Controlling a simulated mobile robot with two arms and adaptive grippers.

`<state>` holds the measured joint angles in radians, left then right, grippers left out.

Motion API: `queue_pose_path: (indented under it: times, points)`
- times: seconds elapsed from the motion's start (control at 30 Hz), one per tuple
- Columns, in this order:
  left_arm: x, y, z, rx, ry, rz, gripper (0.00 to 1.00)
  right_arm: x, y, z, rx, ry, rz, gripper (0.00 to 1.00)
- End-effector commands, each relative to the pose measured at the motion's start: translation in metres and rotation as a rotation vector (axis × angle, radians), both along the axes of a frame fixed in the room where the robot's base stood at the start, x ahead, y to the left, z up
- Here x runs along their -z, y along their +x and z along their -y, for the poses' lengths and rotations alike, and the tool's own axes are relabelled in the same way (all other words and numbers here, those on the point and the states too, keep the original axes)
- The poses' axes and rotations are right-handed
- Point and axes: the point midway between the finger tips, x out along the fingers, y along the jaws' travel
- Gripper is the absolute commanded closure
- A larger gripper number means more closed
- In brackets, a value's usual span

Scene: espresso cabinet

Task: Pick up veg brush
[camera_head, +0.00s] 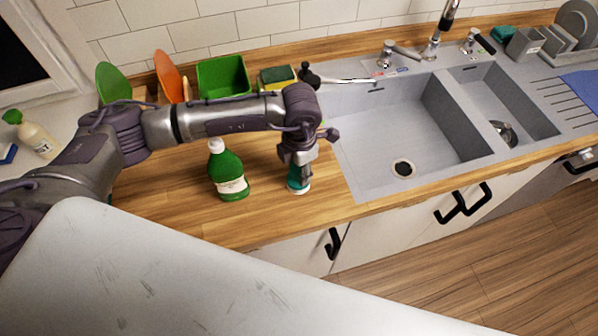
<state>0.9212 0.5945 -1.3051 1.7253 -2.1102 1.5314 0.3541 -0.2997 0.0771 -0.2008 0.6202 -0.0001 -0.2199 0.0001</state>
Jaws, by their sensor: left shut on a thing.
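My left gripper (298,166) points down over the wooden counter, left of the sink. It is shut on a small teal and white object, which looks like the veg brush (298,186). The gripper's fingers hide the upper part of the brush. The brush is at or just above the counter top; I cannot tell if it touches. My right gripper is not in view.
A green bottle (229,172) stands close to the left of the gripper. Behind my arm are a green bin (223,75) and a sponge (278,76). The grey sink (400,130) lies to the right. A white surface (200,280) fills the front.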

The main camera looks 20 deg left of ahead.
Motion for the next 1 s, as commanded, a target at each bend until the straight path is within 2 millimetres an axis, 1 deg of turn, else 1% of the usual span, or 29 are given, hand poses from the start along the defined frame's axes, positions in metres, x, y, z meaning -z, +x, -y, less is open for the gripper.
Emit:
queue_pose_path:
  times: [0.13, 0.23, 0.33, 0.4, 0.47, 0.7, 0.83, 1.0]
  points:
    - [-0.004, 0.001, 0.0, -0.001, -0.001, 0.002, 0.97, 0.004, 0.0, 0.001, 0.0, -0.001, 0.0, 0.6]
    - [-0.012, 0.001, 0.0, 0.001, -0.002, 0.004, 0.97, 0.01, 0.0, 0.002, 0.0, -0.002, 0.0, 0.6]
    - [-0.026, 0.001, 0.001, 0.001, -0.002, 0.006, 0.97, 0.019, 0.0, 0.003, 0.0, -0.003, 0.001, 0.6]
    - [-0.039, 0.001, 0.0, 0.003, -0.002, 0.007, 0.97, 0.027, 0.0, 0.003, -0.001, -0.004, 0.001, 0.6]
    - [-0.045, 0.01, 0.014, 0.004, -0.003, 0.007, 0.97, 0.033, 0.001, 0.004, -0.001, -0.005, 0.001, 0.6]
    - [-0.078, 0.039, 0.059, 0.003, -0.002, 0.005, 0.97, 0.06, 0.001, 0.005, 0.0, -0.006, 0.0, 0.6]
    - [-0.093, 0.051, 0.079, 0.002, -0.001, 0.003, 0.97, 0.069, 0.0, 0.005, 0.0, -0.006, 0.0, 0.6]
    - [-0.105, 0.061, 0.093, 0.0, -0.001, 0.001, 0.97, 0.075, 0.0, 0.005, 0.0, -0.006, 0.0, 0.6]
